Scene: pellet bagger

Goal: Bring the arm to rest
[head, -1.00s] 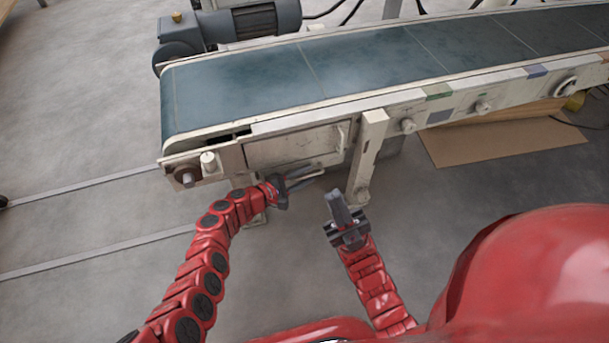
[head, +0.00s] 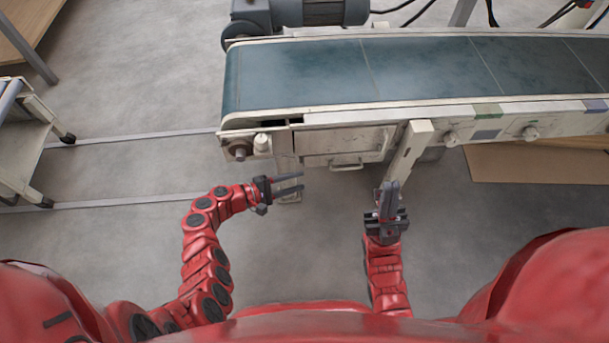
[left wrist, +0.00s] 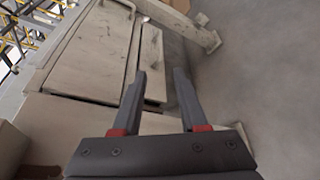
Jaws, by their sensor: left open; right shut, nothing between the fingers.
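My left gripper (head: 290,184) is open and empty in the head view, pointing right over the floor just in front of the conveyor's near leg. In the left wrist view its two fingers (left wrist: 160,88) stand apart with nothing between them, and the conveyor's pale side panel (left wrist: 92,52) shows beyond. My right gripper (head: 390,190) points away from me, shut and empty, near the foot of the pale conveyor post (head: 408,152). I cannot tell from the head view whether the right fingers touch the post.
The conveyor (head: 300,78) with its blue-green belt runs across the top of the head view. A grey motor (head: 320,12) sits behind it. A pale wheeled frame (head: 30,135) stands at the far left. Cardboard (head: 530,163) lies on the right. Grey floor (head: 320,240) between my arms is clear.

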